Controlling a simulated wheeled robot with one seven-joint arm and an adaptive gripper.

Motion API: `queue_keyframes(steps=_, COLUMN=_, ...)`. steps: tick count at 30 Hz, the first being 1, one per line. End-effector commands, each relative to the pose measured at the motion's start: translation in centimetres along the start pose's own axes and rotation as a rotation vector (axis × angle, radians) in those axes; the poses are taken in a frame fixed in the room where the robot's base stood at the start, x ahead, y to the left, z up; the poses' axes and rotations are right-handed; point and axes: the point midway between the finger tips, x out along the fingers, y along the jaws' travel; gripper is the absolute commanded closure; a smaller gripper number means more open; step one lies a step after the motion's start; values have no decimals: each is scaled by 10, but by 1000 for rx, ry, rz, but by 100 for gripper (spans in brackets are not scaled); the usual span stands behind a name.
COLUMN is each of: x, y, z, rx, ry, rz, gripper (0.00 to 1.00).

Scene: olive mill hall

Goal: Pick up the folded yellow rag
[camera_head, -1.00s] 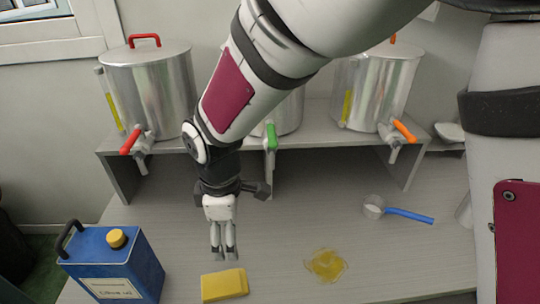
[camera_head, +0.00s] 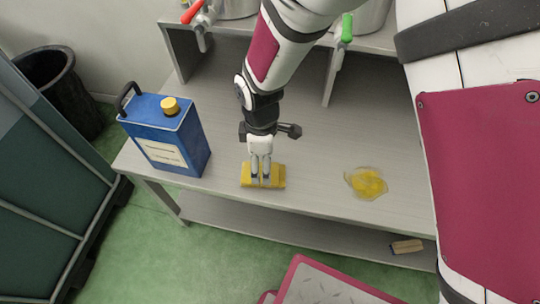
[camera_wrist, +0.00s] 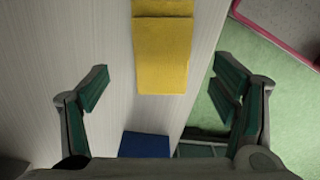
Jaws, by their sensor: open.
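The folded yellow rag (camera_head: 247,175) lies flat near the front edge of the grey table, to the right of the blue can. My gripper (camera_head: 260,184) is over the rag in the head view, and its fingers hide part of it. In the wrist view the rag (camera_wrist: 162,50) shows at the top centre with a fold line across it. There my gripper (camera_wrist: 165,88) is open, its two fingers wide apart on either side, with nothing between them but the rag's near end in line. I cannot tell the exact height above the rag.
A blue can (camera_head: 168,137) with a yellow cap stands left of the rag. A yellow oil puddle (camera_head: 368,183) lies to the right. A red tap (camera_head: 193,12) and green tap (camera_head: 347,28) hang from the raised shelf behind. A brush (camera_head: 406,247) lies on the lower shelf.

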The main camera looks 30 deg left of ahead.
Motion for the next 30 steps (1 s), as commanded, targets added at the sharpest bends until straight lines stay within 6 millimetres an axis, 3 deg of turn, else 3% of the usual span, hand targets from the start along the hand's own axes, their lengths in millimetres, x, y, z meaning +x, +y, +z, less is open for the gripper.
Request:
queue_keyframes(steps=12, x=50, y=-3, z=1, rx=0, ry=-2, rz=-3, gripper=20)
queue_keyframes(steps=19, x=50, y=-2, z=0, rx=0, ry=0, rz=0, gripper=20)
queue_keyframes(steps=26, x=50, y=-2, z=1, rx=0, ry=-1, rz=-1, gripper=70)
queue_keyframes(steps=30, x=50, y=-2, z=1, rx=0, ry=-1, rz=-1, gripper=72)
